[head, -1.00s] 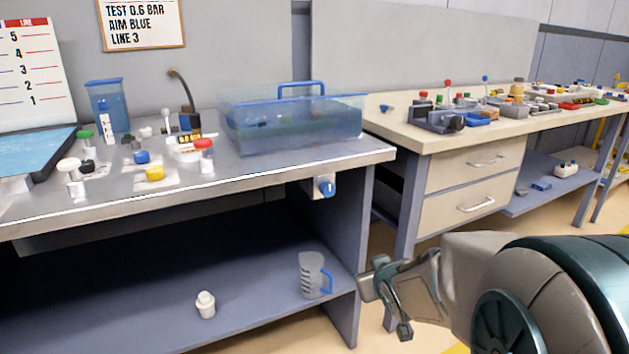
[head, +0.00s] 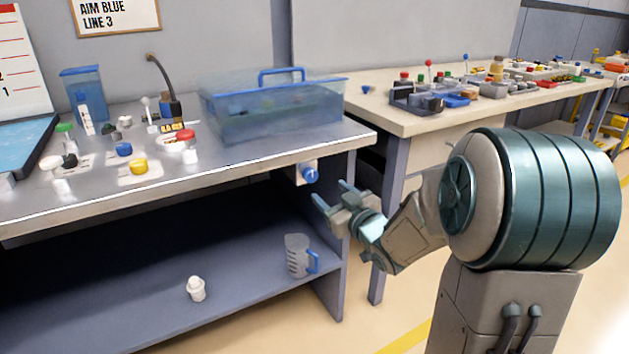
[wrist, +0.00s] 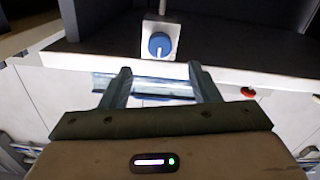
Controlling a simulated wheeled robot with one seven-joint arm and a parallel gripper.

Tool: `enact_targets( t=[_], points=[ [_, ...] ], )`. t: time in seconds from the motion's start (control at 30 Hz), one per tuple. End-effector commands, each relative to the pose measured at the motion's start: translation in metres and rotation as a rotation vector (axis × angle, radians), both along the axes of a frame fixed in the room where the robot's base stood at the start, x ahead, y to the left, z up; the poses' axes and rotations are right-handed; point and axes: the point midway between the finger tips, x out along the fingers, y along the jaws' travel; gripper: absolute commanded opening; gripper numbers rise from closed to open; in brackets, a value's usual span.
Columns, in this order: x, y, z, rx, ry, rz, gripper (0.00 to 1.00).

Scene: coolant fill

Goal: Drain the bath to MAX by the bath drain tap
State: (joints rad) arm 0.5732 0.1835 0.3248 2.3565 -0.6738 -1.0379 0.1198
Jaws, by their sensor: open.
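The bath (head: 265,112) is a clear blue-tinted tank with a blue handle on the lid, standing at the right end of the steel bench. Its liquid level against any MAX mark is too small to read. The drain tap (head: 310,175) is a round blue knob on a white block under the bench's front right edge. In the wrist view the knob (wrist: 160,44) is just beyond the fingertips, with a pale pointer line running down from its middle. My gripper (head: 333,193) is open and empty, just right of and below the knob, apart from it. Its fingers (wrist: 162,72) point at the knob.
A measuring jug (head: 297,256) with a blue handle and a small white bottle (head: 195,288) stand on the lower shelf (head: 245,285). Several coloured valves crowd the bench top at left. A bench leg (head: 328,285) and a second workbench (head: 425,118) are close to my arm.

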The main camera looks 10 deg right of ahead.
Motion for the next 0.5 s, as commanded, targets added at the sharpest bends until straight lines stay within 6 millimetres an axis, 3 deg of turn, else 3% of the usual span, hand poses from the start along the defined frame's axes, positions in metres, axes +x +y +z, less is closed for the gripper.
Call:
enact_targets(
  t=[0.2,0.5],
  points=[
    [0.046,0.015,-0.002,0.002,0.000,0.001,0.56],
    [0.079,0.026,-0.001,0.002,0.002,0.000,0.56]
  ],
)
